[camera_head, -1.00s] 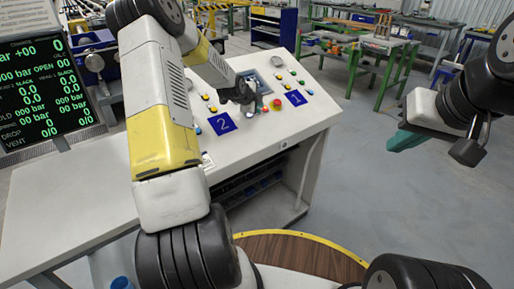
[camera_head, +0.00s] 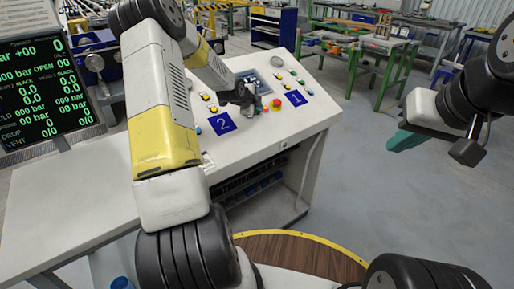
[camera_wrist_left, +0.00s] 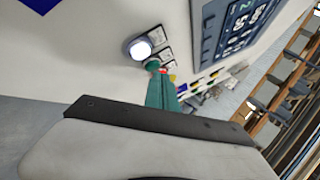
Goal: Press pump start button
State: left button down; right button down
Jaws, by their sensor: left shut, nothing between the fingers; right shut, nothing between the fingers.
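The sloped white control panel (camera_head: 240,142) stands ahead with coloured buttons and blue plates 1 (camera_head: 295,98) and 2 (camera_head: 221,123). My left gripper (camera_head: 250,109) is low over the panel between the plates, left of a red button (camera_head: 277,103). In the left wrist view its teal fingers (camera_wrist_left: 154,68) are shut and empty, the tips beside a white round button (camera_wrist_left: 140,48) with a metal ring. Whether the tips touch a button, I cannot tell. No readable label shows which button is pump start. My right gripper (camera_head: 402,140) is shut and empty, in the air right of the panel.
A screen with green text (camera_head: 45,85) stands at the left. A display (camera_wrist_left: 222,32) is set in the panel near the left gripper. Green workbenches (camera_head: 378,45) stand at the back right. The floor right of the panel is clear.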

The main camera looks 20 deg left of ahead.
pick_arm(q)
jog(key=shift+a+f, duration=0.1)
jog(key=shift+f, duration=0.2)
jog(key=shift+r, duration=0.1)
dwell(0.3)
jog(key=shift+s+d+r, duration=0.2)
jog(key=shift+d+r, duration=0.1)
jog(key=shift+r, duration=0.45)
jog(key=r, duration=0.1)
jog(key=s+d+r, duration=0.1)
jog(key=r, duration=0.1)
jog(key=d+r, duration=0.1)
jog(key=r, duration=0.1)
jog(key=shift+s+r, duration=0.2)
jog(key=shift+s, duration=0.05)
dwell(2.2)
